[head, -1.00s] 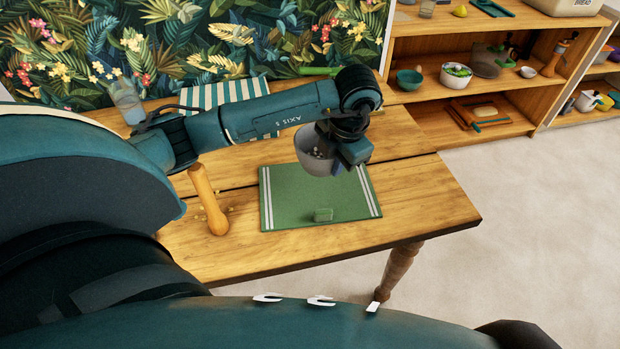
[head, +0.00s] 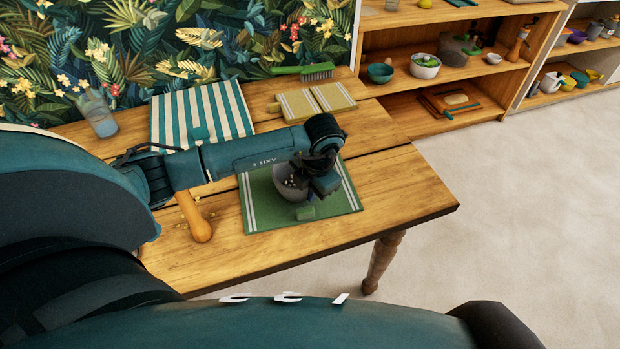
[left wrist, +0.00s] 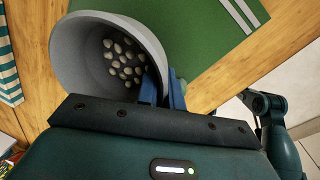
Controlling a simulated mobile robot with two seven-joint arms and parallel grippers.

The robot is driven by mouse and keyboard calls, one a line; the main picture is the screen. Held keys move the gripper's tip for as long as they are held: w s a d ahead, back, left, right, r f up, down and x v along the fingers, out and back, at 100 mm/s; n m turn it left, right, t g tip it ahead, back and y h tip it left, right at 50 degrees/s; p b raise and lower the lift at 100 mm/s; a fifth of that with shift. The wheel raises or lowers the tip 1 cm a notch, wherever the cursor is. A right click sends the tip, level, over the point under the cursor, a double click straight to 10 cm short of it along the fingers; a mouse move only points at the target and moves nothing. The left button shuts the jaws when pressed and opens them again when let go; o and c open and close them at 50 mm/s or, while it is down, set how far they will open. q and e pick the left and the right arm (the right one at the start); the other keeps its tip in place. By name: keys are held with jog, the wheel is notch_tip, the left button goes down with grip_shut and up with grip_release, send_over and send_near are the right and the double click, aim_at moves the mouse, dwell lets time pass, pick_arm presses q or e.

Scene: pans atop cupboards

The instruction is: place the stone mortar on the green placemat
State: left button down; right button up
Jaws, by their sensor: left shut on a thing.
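The grey stone mortar (head: 287,184) is over the green placemat (head: 342,200) on the wooden table. It holds several pale pebble-like pieces, which show clearly in the left wrist view inside the mortar (left wrist: 84,58). My left gripper (head: 312,184) is shut on the mortar's right wall; its blue fingers (left wrist: 162,92) straddle the rim. The mortar appears low, but I cannot tell whether its base touches the mat. My right gripper is not in view.
A wooden pestle (head: 196,218) is left of the mat. Behind are a striped cloth (head: 203,113), a yellow cloth (head: 318,100), a green brush (head: 303,70) and a glass (head: 98,114). The table's right end is clear.

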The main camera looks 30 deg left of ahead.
pick_arm(q)
jog(key=shift+w+f, duration=0.1)
jog(key=shift+f, duration=0.05)
jog(key=shift+f, duration=0.2)
jog(key=c, duration=1.5)
grip_release()
jog(key=shift+c, duration=0.2)
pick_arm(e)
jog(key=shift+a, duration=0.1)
pick_arm(q)
jog(key=shift+r, duration=0.5)
notch_tip(320, 180, up, 11)
jog(key=s+d, duration=0.1)
jog(key=d, duration=0.1)
jog(key=shift+b, duration=0.45)
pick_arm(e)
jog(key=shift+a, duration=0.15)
